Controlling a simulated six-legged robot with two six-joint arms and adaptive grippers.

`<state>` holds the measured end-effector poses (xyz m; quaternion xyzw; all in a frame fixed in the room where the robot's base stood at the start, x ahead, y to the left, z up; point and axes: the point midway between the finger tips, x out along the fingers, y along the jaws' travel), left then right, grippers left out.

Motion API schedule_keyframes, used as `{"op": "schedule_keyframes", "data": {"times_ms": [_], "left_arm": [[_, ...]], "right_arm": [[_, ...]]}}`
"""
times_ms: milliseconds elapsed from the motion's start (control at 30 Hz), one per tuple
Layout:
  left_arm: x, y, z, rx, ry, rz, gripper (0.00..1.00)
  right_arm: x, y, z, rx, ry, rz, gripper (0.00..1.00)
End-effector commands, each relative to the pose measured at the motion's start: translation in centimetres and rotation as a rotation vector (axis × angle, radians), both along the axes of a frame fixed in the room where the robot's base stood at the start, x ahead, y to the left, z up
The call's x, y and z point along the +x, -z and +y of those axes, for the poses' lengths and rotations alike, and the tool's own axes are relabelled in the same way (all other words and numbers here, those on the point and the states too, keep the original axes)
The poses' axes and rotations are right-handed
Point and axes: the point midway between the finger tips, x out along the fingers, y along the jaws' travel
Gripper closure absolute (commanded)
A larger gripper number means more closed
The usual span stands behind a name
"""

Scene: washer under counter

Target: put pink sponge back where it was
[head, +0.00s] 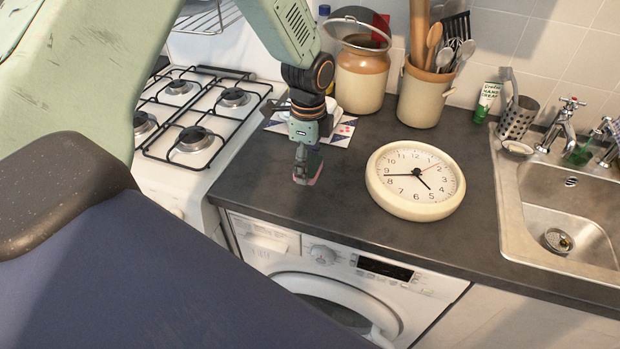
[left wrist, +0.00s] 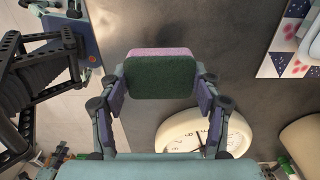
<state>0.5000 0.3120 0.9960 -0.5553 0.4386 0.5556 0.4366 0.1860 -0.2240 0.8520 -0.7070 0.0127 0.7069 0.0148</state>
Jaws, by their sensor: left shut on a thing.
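The sponge (head: 303,179) shows small and partly hidden in the head view, low in my left gripper, over the counter left of the clock. In the left wrist view the sponge (left wrist: 162,74) has a dark green face and a pink layer along its top edge. My left gripper (head: 307,166) points down and is shut on the sponge, with a finger on each side of it. I cannot tell whether the sponge touches the counter. My right gripper is not in view.
A round cream clock (head: 416,205) lies on the dark counter (head: 260,178). Behind are a brown jar (head: 361,82), a utensil crock (head: 421,97) and a patterned cloth (head: 342,132). A gas hob (head: 193,141) is left, a steel sink (head: 541,215) right, a washer (head: 322,255) below.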

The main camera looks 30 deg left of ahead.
Motion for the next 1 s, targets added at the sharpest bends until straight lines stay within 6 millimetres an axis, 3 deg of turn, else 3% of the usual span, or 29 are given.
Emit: {"op": "schedule_keyframes", "data": {"times_ms": [400, 933, 967, 1000], "left_arm": [[0.2, 4.8, -0.1, 0.001, 0.000, 0.000, 0.61], [0.4, 5.8, -0.1, 0.001, 0.001, -0.001, 0.61], [0.4, 5.7, -0.1, 0.000, 0.001, -0.001, 0.34], [0.4, 5.7, -0.1, 0.000, 0.001, -0.002, 0.31]], "right_arm": [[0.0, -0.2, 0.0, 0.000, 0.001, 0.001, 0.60], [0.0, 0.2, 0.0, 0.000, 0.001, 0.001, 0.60], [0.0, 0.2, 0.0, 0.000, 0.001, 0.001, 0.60], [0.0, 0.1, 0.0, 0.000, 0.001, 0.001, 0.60]]}}
